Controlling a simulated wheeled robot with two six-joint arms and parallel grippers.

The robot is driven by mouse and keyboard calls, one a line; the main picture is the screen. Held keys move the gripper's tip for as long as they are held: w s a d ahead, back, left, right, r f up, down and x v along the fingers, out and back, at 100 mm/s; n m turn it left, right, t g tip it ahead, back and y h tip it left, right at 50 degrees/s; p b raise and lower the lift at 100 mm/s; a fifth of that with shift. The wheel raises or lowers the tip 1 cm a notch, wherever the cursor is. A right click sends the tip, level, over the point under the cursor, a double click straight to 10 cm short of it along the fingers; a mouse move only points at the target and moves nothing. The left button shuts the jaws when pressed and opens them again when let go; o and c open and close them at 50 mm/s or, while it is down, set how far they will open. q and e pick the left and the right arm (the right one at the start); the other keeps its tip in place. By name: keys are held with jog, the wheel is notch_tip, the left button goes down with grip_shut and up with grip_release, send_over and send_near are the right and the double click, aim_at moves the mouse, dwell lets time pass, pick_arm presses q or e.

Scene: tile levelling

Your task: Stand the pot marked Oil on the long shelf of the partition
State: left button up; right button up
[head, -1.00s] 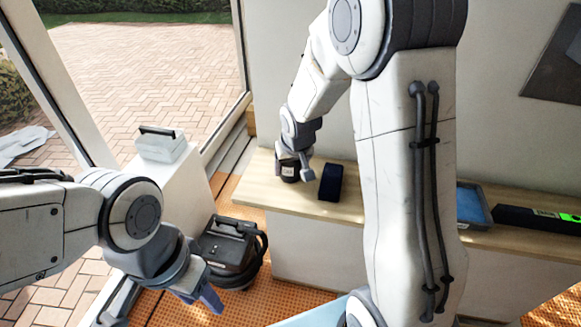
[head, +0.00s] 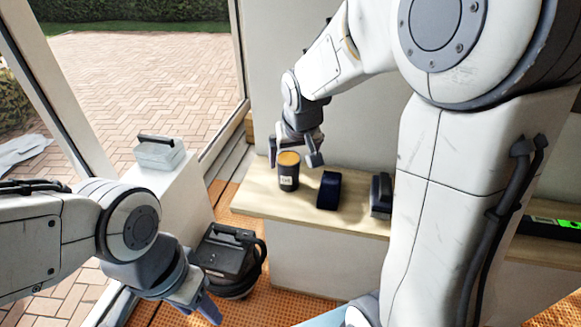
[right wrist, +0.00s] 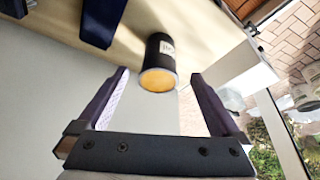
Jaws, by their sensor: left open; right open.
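A dark pot (head: 288,178) with an orange-brown lid stands upright on the long wooden shelf (head: 255,205), near its left end. It bears a pale label, too small to read surely; it also shows in the right wrist view (right wrist: 160,58). My right gripper (head: 294,157) is open and empty just above and around the lid's level, apart from the pot. In the right wrist view its open fingers (right wrist: 160,85) point toward the pot, with the lid facing the camera. My left gripper (head: 203,303) is open and empty low at the left, away from the shelf.
A dark blue object (head: 329,190) stands close right of the pot. Beyond it is a grey tool (head: 381,193), then a dark bar with green (head: 550,223). A black machine (head: 228,258) is on the orange floor. A grey case (head: 160,153) rests on a white block.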

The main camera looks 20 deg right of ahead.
jog(key=shift+v, duration=0.95)
jog(key=s+a+f+n+g, duration=0.1)
jog(key=s+a+n, duration=0.2)
jog(key=s+a, duration=0.2)
jog(key=s+a+f+n+g+y, duration=0.1)
jog(key=s+a, duration=0.4)
jog(key=s, duration=0.6)
jog(key=s+a+f+n+g, duration=0.1)
jog(key=s+a+n, duration=0.3)
jog(key=s, duration=0.4)
jog(key=shift+s+a+f+n+g+y, duration=0.35)
jog(key=shift+a+g, duration=0.25)
jog(key=shift+g, duration=0.2)
jog(key=shift+d+r, duration=0.1)
